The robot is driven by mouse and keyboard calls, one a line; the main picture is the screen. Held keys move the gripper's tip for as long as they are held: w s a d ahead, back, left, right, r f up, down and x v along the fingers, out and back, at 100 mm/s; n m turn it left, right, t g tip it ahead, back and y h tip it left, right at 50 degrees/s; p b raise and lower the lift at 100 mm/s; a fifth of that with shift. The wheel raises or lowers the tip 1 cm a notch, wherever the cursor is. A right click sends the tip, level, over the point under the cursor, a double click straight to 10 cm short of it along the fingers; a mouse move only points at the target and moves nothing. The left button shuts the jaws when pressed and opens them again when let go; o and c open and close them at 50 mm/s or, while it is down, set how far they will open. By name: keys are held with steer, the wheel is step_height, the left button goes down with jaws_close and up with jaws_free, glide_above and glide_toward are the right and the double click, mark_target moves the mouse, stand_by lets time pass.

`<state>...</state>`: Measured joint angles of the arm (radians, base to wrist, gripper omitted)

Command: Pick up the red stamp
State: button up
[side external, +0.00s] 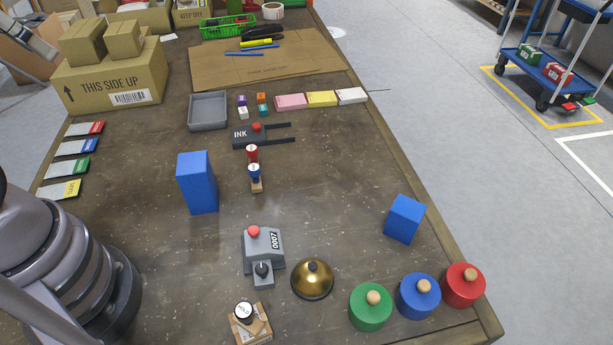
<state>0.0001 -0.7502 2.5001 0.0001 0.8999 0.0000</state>
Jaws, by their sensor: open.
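The red stamp (252,152) stands upright near the middle of the table, just in front of the dark ink holder. It has a red handle with a light top. Its lower part is largely hidden by the blue stamp (254,173), which stands close in front of it on a wooden base. I cannot tell whether the two touch.
The table right of the stamps is clear up to a blue block (404,219).

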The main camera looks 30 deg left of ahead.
steer(key=shift+o, duration=0.5)
steer(key=shift+w, duration=0.1)
steer(key=w+a+f+y, duration=0.3)
steer(key=w+a, duration=0.1)
steer(key=w, duration=0.7)
steer(key=m+g+h, duration=0.2)
steer(key=m+h, duration=0.3)
glide_above(249, 149)
steer(key=s+a, duration=0.2)
steer(key=s, duration=0.2)
step_height(249, 149, down, 23)
steer(key=x, duration=1.3)
steer(key=shift+w+f, duration=0.25)
steer(key=shift+w, duration=0.1)
steer(key=shift+c, duration=0.2)
